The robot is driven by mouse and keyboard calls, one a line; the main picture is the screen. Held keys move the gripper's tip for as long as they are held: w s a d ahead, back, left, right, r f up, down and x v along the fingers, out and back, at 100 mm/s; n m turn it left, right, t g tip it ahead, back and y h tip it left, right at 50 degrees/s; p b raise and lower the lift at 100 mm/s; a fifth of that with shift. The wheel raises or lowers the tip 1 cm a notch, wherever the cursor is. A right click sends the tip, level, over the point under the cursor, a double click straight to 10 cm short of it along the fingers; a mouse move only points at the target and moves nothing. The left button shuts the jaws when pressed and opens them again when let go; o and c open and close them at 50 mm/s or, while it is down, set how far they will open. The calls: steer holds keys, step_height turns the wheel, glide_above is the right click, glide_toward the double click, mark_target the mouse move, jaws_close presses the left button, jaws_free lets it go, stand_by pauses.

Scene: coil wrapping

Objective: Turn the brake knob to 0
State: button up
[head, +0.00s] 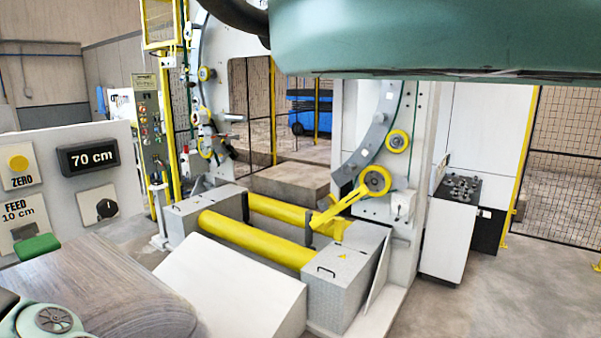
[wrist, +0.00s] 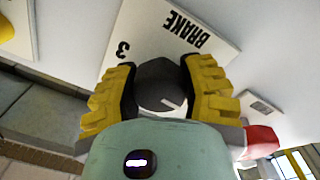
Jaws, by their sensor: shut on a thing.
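The brake knob (wrist: 160,84) is black and round and sits on a white plate (wrist: 155,30) in the wrist view. The plate reads BRAKE and a 3, with the lettering turned nearly upside down in the picture. My gripper (wrist: 160,85) has its yellow ribbed fingers on both sides of the knob and is shut on it. A short white mark shows on the knob's lower right. Other numbers on the plate are hidden, so the setting cannot be read. My gripper's fingers do not show in the head view.
The head view shows a panel with a 70 cm display (head: 88,157), a yellow ZERO button (head: 18,162) and a black knob (head: 106,208) without a readable label. Yellow rollers (head: 256,241) lie beyond. Open floor (head: 510,290) is at right.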

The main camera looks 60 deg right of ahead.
steer(key=shift+n, duration=0.6)
steer(key=o, duration=1.2)
step_height(320, 180, up, 10)
steer(key=shift+o, duration=0.3)
